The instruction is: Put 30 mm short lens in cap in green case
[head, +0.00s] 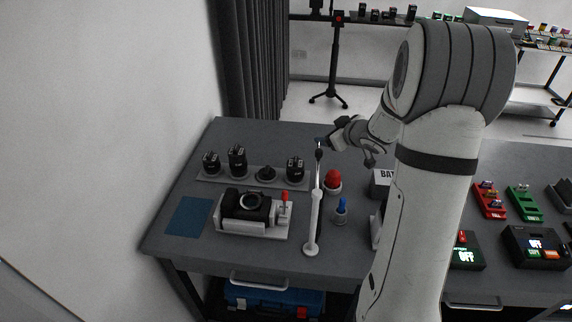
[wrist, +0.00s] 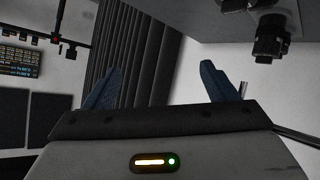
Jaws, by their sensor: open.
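Several black lens-like pieces stand on a grey tray (head: 221,180) at the back left of the table: a left one (head: 211,163), a tall one (head: 237,160), a low flat one (head: 265,174) and a right one (head: 295,168). Their labels are too small to read, so I cannot tell which is the 30 mm short lens or its cap. My gripper (head: 322,141) is above the table's back part, right of the tray. In the wrist view my gripper (wrist: 158,86) is open and empty; a black lens-like piece (wrist: 270,35) shows at upper right. I cannot make out a green case.
A camera (head: 245,207) sits in a white cradle before the tray, beside a blue mat (head: 188,216). A white post (head: 314,220), red dome (head: 333,181) and blue bottle (head: 341,210) stand nearby. Red (head: 489,201) and green (head: 524,204) holders are right. A blue box (head: 275,301) is below.

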